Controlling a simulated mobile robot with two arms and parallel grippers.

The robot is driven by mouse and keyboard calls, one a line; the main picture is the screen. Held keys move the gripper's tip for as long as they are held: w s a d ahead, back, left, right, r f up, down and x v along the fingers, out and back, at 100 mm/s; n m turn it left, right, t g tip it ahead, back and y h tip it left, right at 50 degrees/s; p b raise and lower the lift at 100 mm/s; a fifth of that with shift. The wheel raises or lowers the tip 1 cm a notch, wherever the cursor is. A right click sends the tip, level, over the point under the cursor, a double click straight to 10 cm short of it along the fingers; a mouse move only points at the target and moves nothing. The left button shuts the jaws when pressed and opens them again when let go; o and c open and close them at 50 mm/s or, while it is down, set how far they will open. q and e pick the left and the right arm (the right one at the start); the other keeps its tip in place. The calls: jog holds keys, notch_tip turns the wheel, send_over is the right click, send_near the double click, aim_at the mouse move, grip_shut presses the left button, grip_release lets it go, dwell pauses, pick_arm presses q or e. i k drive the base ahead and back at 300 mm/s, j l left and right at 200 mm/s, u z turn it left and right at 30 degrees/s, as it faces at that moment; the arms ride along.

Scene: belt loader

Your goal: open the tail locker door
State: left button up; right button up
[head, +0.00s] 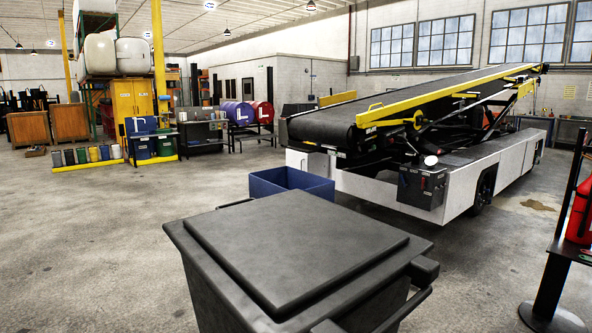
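The belt loader (460,165) stands at the right, a white chassis with a black belt (350,115) rising to the right and yellow side rails (440,95). Its near end faces me, with a white end panel (296,160) partly hidden behind a blue bin. A dark box (422,187) is fixed to the chassis side. I cannot tell which panel is the tail locker door, and no open door shows. Neither of my grippers is in view.
A large dark grey lidded bin (295,245) stands close in front of me, with a blue open bin (291,183) behind it. A red extinguisher (580,215) on a black stand is at the right edge. The concrete floor (100,240) at the left is clear.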

aim_at(298, 160)
jog(key=i+j+u, duration=0.4)
jog(key=j, duration=0.4)
jog(key=i+j+u, duration=0.4)
jog(key=i+j, duration=0.25)
jog(key=i+j+u, duration=0.1)
jog(key=i+j, duration=0.15)
jog(key=i, duration=0.5)
jog(key=i+j, duration=0.15)
jog(key=i, duration=0.6)
jog(key=i+j+u, duration=0.15)
jog(key=i, duration=0.6)
jog(key=i+l+z, duration=0.3)
jog(key=i, duration=0.4)
jog(key=i+l+z, duration=0.1)
jog(key=i+z, duration=0.2)
jog(key=i, duration=0.45)
jog(key=i+z, duration=0.3)
jog(key=i, duration=0.45)
jog(key=i+j+z, duration=0.3)
jog(key=i, duration=0.45)
